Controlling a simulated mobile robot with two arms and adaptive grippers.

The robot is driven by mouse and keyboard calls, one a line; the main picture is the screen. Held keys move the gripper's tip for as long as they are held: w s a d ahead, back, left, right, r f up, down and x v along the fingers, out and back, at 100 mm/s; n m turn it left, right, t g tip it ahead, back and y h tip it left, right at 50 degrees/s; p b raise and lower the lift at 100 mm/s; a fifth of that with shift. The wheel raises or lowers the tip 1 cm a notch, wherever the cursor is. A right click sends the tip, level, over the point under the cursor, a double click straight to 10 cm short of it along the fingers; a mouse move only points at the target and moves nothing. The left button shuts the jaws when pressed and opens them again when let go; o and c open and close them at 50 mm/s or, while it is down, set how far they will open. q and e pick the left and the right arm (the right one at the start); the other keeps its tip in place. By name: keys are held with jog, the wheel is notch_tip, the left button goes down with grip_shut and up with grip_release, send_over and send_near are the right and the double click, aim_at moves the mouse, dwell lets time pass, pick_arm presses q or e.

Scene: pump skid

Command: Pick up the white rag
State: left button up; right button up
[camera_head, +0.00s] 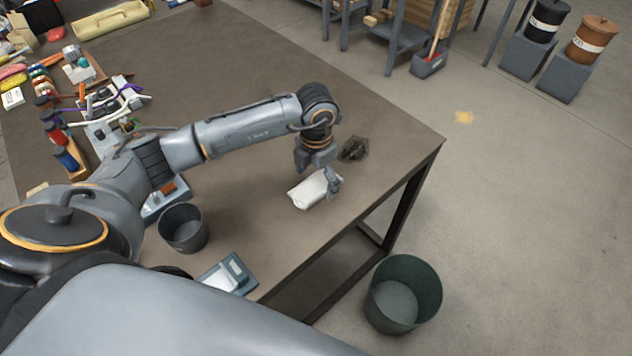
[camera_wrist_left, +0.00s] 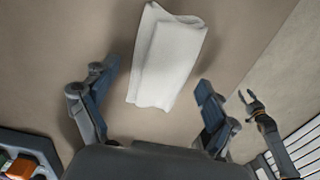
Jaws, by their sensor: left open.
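The white rag (camera_head: 308,191) lies folded on the brown table near its right front edge. In the left wrist view the rag (camera_wrist_left: 165,58) is a pale folded strip on the bare table top, ahead of the fingers and between their lines. My left gripper (camera_head: 318,172) points down just above the rag and hides part of it in the head view. In the left wrist view my left gripper (camera_wrist_left: 150,92) is open, with nothing between its fingers. A dark jointed part at the wrist view's right edge may be my right gripper; its state is unclear.
A dark crumpled object (camera_head: 353,149) lies close behind the gripper. A grey bin (camera_head: 184,243) and a small tray (camera_head: 240,271) stand nearer on the table (camera_head: 250,75). Tools crowd the left side. A green bin (camera_head: 403,302) stands on the floor beyond the table edge.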

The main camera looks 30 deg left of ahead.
pick_arm(q)
jog(key=shift+f, duration=0.35)
jog(key=c, duration=1.2)
jog(key=shift+c, duration=0.2)
jog(key=shift+r, duration=0.1)
jog(key=shift+r+b, duration=0.4)
jog(key=shift+r, duration=0.15)
jog(key=s+d+r+b, duration=0.2)
jog(key=s+d+r, duration=0.6)
jog(key=d+r, duration=0.3)
jog(key=shift+s+r+b, duration=0.2)
jog(key=shift+r+b, duration=0.15)
jog(key=shift+r, duration=0.05)
jog(key=shift+d, duration=0.1)
